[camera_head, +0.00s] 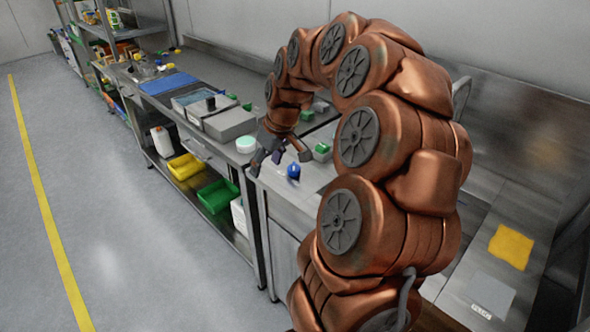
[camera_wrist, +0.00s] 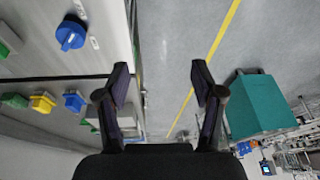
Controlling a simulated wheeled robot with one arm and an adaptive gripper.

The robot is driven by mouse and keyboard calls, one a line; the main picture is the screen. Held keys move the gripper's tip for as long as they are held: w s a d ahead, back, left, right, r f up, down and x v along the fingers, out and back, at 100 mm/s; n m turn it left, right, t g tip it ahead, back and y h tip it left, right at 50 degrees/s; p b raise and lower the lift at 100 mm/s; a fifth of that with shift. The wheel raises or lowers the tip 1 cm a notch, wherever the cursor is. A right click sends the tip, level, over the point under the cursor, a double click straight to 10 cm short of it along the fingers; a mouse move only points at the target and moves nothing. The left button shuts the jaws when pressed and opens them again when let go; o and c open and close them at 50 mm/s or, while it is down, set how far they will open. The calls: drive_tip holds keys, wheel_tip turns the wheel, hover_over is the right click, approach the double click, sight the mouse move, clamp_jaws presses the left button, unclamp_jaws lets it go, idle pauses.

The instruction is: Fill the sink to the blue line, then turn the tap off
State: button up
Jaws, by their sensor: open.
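My gripper (camera_head: 281,156) is open and empty above the front edge of the steel counter. A round blue knob (camera_head: 293,171) stands on the counter just right of and below the fingers. The knob also shows at the upper left in the wrist view (camera_wrist: 70,34), apart from my gripper (camera_wrist: 160,85), with a small white label strip beside it. I cannot tell whether this knob is the tap's handle. My own arm covers much of the counter at the right. The sink's inside, the water and the blue line cannot be made out.
Green-topped blocks (camera_head: 321,149) sit behind the knob. A round white-and-green tub (camera_head: 245,144) stands left of my gripper. A yellow tray (camera_head: 185,166) and a green tray (camera_head: 217,196) are on the lower shelf. The floor (camera_head: 130,240) at the left is clear.

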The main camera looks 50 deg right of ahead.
drive_tip(key=m+t+h, duration=0.1)
approach(294, 168)
drive_tip(key=f, duration=0.1)
drive_tip(key=shift+p+x, duration=0.5)
drive_tip(key=shift+x, duration=3.6)
drive_tip(key=shift+w, duration=0.2)
drive_tip(key=shift+c, duration=0.4)
drive_tip(key=c, duration=1.1)
drive_tip(key=shift+o, duration=0.2)
